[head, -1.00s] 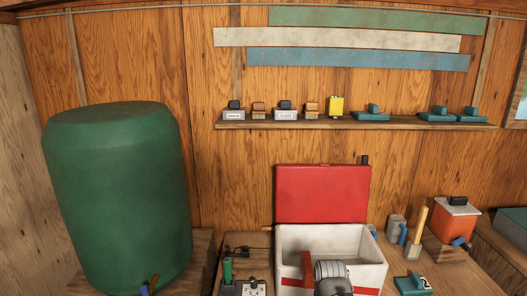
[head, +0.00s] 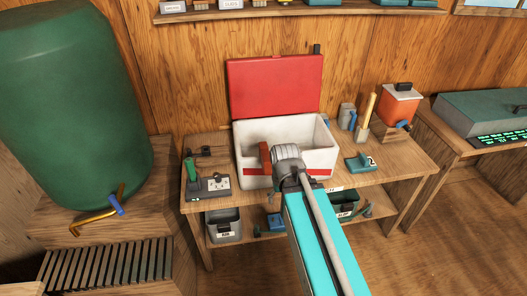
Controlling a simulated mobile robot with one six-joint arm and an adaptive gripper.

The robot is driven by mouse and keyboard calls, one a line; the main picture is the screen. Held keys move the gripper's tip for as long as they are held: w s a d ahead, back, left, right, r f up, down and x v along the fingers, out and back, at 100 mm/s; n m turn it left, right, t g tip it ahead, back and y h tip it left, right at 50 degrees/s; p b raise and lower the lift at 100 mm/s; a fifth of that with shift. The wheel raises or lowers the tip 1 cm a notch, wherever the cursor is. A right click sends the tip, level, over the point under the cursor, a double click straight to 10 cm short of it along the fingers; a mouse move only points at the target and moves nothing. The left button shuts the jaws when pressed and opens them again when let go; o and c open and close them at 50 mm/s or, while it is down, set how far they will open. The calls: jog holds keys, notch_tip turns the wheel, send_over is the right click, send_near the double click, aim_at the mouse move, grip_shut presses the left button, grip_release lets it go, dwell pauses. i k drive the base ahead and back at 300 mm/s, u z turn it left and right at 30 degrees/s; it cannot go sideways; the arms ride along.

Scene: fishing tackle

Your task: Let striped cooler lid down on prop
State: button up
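The striped cooler (head: 313,157) is a white box with a red band on its front, standing on the wooden bench. Its red lid (head: 275,88) stands up, open, at the back. My gripper (head: 287,153) is at the cooler's front, seen from behind; its wrist hides its fingers and part of the front wall. A reddish-brown upright piece (head: 265,156) shows just left of my wrist, against the cooler front. I cannot tell whether it is the prop, or whether my gripper touches it.
A power strip with a green-handled item (head: 208,187) lies left of the cooler. A teal block (head: 360,163), a wooden-handled tool (head: 367,112) and an orange box (head: 400,103) stand to its right. A large green barrel (head: 72,110) is at the left. A shelf (head: 300,13) runs above the lid.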

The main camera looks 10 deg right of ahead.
aim_at(277, 85)
jog(key=k, duration=0.65)
jog(key=z, duration=0.25)
jog(key=i, duration=1.75)
jog(key=u, duration=0.25)
